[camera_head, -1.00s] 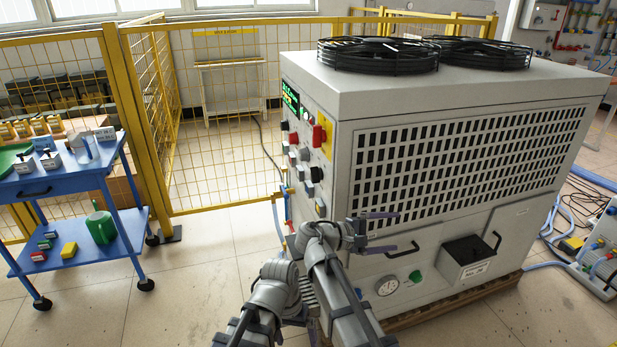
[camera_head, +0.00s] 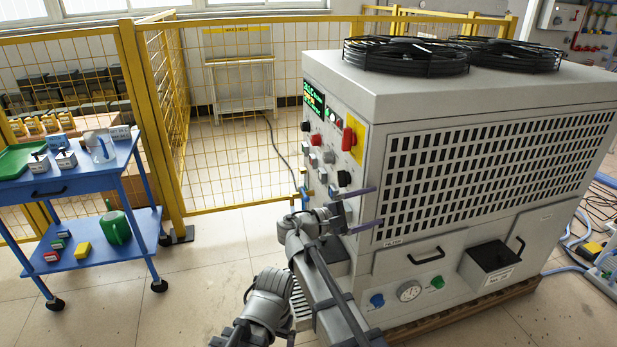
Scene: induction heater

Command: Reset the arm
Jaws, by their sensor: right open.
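My right gripper (camera_head: 376,205) is open and empty, its two dark purple fingers apart and pointing right in the picture. It is in front of the near left corner of the grey induction heater cabinet (camera_head: 440,225), below the control panel. I cannot tell whether the fingers touch the cabinet. My arm links cover part of the cabinet's lower left. The panel has a lit green display (camera_head: 313,98), a red switch handle (camera_head: 348,139) on a yellow plate and several knobs. My left gripper does not show.
A blue cart (camera_head: 70,180) with small items and a green watering can (camera_head: 116,227) stands at left. Yellow mesh fencing (camera_head: 230,150) runs behind. The floor (camera_head: 205,275) between cart and cabinet is clear. Hoses and cables lie at right.

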